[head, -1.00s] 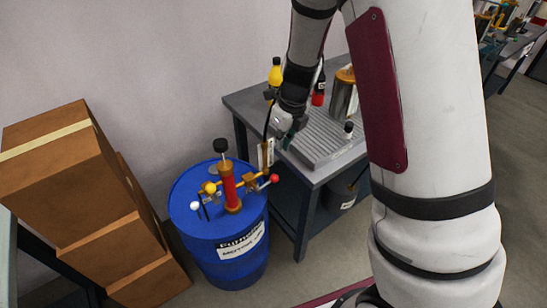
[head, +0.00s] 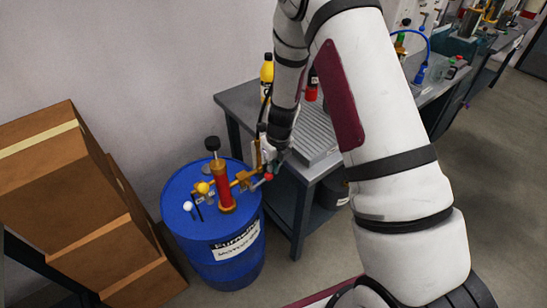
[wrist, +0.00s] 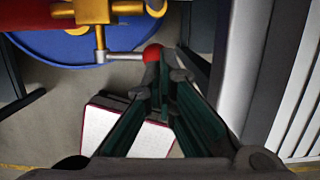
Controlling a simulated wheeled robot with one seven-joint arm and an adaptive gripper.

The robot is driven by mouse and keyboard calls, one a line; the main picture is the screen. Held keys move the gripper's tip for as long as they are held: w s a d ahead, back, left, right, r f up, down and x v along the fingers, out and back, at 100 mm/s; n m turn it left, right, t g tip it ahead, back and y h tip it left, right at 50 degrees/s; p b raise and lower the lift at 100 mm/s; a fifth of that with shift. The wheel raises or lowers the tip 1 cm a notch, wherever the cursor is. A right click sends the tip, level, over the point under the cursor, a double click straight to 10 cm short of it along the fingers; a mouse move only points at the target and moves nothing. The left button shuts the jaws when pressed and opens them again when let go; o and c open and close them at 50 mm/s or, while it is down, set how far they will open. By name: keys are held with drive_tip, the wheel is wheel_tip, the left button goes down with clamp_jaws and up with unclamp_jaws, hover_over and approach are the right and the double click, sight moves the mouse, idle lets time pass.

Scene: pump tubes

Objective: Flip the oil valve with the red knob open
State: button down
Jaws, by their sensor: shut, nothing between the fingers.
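The red knob (head: 268,177) is on the end of a valve lever at the right side of the pump on the blue drum (head: 236,271). In the wrist view the red knob (wrist: 152,53) sits on a silver rod (wrist: 124,57) that runs left to a brass fitting. My gripper (head: 272,170) is at the drum's right side, close by the knob. In the wrist view its fingertips (wrist: 164,76) are shut and empty, just below and right of the knob. I cannot tell whether they touch it.
The pump has a red cylinder (head: 223,186), a yellow knob (head: 203,188) and a white knob (head: 187,206). A grey workbench (head: 230,101) with bottles stands behind right. Cardboard boxes (head: 50,170) are stacked at left. Floor is free in front right.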

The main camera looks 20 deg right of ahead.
drive_tip(key=shift+w+f, duration=0.15)
drive_tip(key=shift+f, duration=0.55)
drive_tip(key=f+y+b, duration=0.1)
drive_tip(key=d+y+b, duration=0.1)
drive_tip(key=shift+w+f+g+b, duration=0.2)
drive_tip(key=shift+f+g+b, duration=0.1)
drive_tip(key=shift+f+b, duration=0.1)
drive_tip(key=shift+r, duration=0.15)
drive_tip(key=p+v, duration=0.4)
drive_tip(key=v, duration=1.1)
drive_tip(key=shift+a+r, duration=0.2)
drive_tip(key=shift+r, duration=0.05)
